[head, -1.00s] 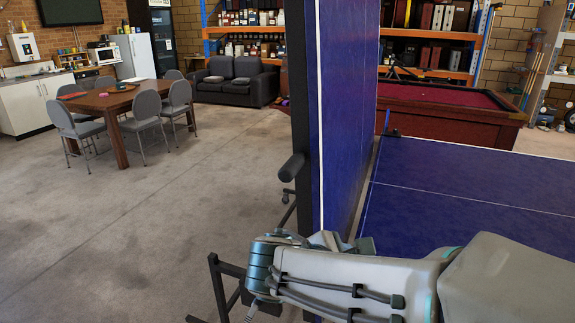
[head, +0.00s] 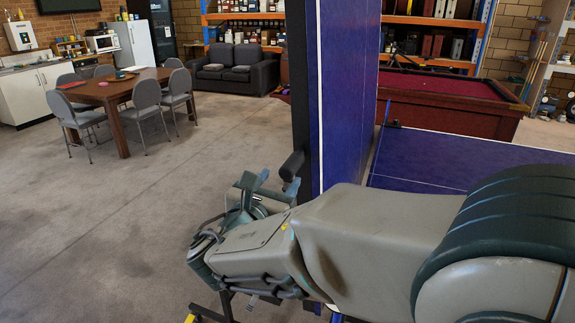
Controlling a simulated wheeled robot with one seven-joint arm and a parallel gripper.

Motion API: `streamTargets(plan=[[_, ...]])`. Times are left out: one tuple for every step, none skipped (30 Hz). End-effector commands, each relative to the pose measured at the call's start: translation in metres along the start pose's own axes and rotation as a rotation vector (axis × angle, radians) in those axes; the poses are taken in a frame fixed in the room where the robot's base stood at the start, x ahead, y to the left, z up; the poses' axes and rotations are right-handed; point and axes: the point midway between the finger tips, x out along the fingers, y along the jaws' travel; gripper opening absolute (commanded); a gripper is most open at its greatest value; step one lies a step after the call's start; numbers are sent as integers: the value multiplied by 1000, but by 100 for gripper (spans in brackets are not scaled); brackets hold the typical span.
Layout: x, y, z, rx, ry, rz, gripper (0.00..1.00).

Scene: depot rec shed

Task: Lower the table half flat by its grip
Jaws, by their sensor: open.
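The raised blue table half (head: 347,80) stands upright, its dark frame edge facing left. Its grip (head: 291,165) is a short black bar sticking out from that edge at mid-height. The other table half (head: 425,160) lies flat to the right, with a white line and a net post at its far edge. My gripper (head: 268,184) is open, just below and left of the grip in the picture. I see nothing between its fingers, and I cannot tell whether a finger touches the grip. My arm hides the table's lower frame and the near part of the flat half.
Open concrete floor (head: 130,230) lies to the left of the raised half. A wooden table (head: 118,90) with grey chairs stands further back left, and a dark sofa (head: 236,78) behind. A red pool table (head: 445,100) stands beyond the flat half.

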Motion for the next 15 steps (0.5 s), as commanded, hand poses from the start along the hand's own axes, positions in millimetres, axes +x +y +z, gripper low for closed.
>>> streamTargets(plan=[[11,0,2,-1,0,-4,52],[17,0,2,-1,0,-4,52],[24,0,2,-1,0,-3,52],[28,-1,1,-1,0,-4,52],[33,0,1,-1,1,-3,52],[38,0,1,0,0,-2,52],[41,0,1,0,0,-2,52],[44,0,1,1,0,-2,52],[48,0,1,0,1,-1,52],[50,0,0,0,1,-1,52],[52,0,0,0,0,-1,52],[53,0,0,0,0,-1,52],[54,0,0,1,0,-1,52],[55,0,0,1,0,-1,52],[55,0,0,1,0,-1,52]])
